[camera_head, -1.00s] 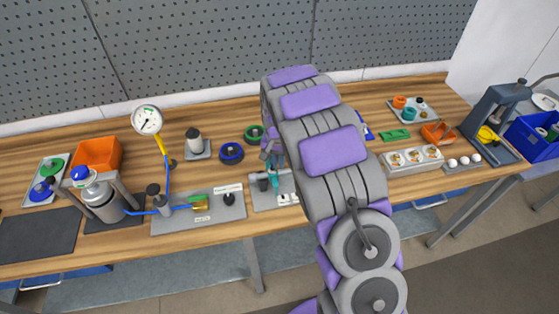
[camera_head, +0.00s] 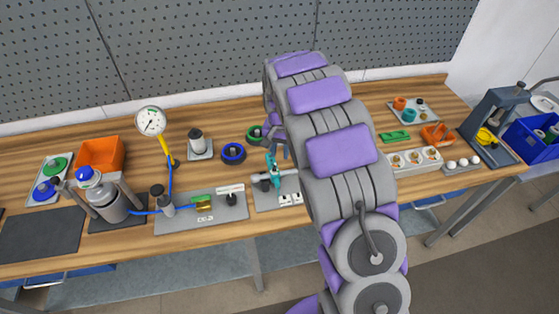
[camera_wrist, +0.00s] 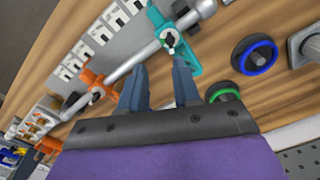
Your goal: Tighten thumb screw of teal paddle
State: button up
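The teal paddle (camera_wrist: 186,47) sits on a grey rod (camera_wrist: 132,64) in the wrist view, with its small dark thumb screw (camera_wrist: 169,39) facing my camera. My gripper (camera_wrist: 161,64) is open and empty. Its two fingers point toward the paddle, with the screw just past the fingertips and slightly toward the right finger. I cannot tell the exact gap. In the head view, the teal paddle (camera_head: 272,172) stands over a grey plate, just below my gripper (camera_head: 275,150), and my arm hides what lies to its right.
An orange paddle (camera_wrist: 92,84) is on the same rod. A blue-ringed black knob (camera_wrist: 254,55) and a green-ringed one (camera_wrist: 223,92) lie nearby. A hose fixture with a gauge (camera_head: 151,122) stands left.

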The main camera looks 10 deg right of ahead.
notch_tip(320, 180, up, 14)
jog(key=p, duration=0.4)
jog(key=shift+a+p, duration=0.15)
jog(key=shift+p, duration=0.25)
dwell(1.0)
jog(key=shift+r, duration=0.1)
dwell(0.4)
notch_tip(320, 180, up, 17)
jog(key=shift+p, duration=0.45)
jog(key=shift+a, duration=0.1)
dwell(0.4)
